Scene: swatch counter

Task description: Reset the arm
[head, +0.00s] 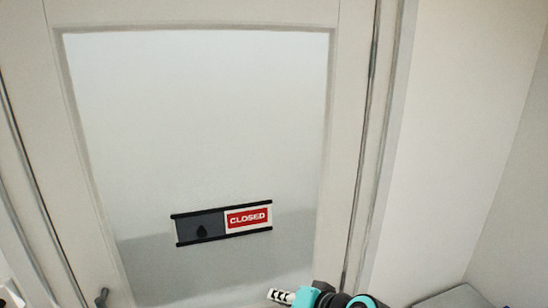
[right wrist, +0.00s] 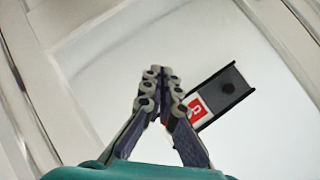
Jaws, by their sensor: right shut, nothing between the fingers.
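My right gripper (head: 281,296) shows at the bottom of the head view, below and to the right of the door sign. In the right wrist view its two fingers (right wrist: 153,78) are shut with nothing between them. The sliding sign (head: 222,222) is on the door's glass pane. Its dark slider with a black knob (head: 201,231) covers the left half, and a red CLOSED panel (head: 248,217) shows on the right. The sign also appears in the right wrist view (right wrist: 225,92), partly hidden behind the fingers. The gripper appears apart from it in the head view. My left gripper is not seen.
The door (head: 350,110) has a large pale glass pane (head: 200,120). A dark handle (head: 101,298) sits at its lower left. A plain wall (head: 460,130) stands to the right, with a grey surface (head: 455,298) low in the corner.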

